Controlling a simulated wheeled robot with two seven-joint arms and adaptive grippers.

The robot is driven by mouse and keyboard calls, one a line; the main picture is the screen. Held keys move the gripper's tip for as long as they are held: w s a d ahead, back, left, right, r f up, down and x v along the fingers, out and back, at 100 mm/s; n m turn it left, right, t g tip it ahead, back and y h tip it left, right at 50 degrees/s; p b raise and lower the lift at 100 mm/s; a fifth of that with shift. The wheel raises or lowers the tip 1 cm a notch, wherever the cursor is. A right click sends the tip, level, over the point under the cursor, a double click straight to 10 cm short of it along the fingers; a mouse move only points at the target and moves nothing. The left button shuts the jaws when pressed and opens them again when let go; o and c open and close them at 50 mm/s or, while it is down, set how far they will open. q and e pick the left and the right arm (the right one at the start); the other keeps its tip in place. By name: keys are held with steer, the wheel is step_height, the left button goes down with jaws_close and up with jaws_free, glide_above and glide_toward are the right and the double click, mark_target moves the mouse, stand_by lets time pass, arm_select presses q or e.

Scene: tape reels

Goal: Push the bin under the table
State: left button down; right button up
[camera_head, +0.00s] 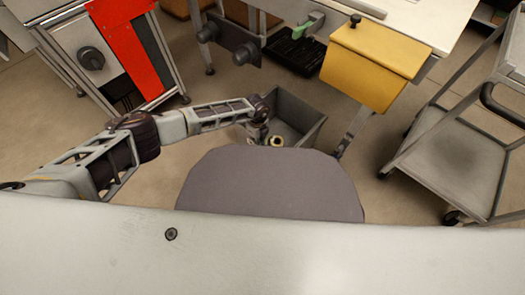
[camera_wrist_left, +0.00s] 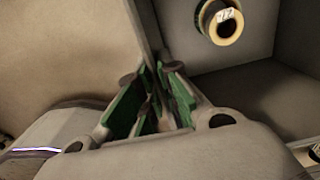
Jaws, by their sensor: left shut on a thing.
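The bin (camera_head: 297,107) is an open grey box on the floor, near the front of the white-topped table (camera_head: 425,17). A tape reel (camera_head: 276,141) lies inside it and also shows in the left wrist view (camera_wrist_left: 222,22). My left gripper (camera_head: 257,128) is at the bin's left side. In the left wrist view, its green-padded fingers (camera_wrist_left: 150,78) are shut on the thin bin wall, with the bin's inside to the right. The exact contact is partly hidden between the fingers. My right gripper is in neither view.
A yellow box (camera_head: 372,68) hangs at the table's front edge, with a table leg (camera_head: 355,128) below it. A black tray (camera_head: 295,52) shows under the table. A grey cart (camera_head: 450,165) stands right; a cabinet with a red panel (camera_head: 130,40) stands left.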

arm_select(q)
steer(key=w+d, duration=0.5)
steer(key=w, duration=0.2)
steer(key=shift+d, duration=0.2)
stand_by(1.1)
stand_by(0.4)
steer(key=shift+w+d, duration=0.1)
steer(key=shift+w, duration=0.05)
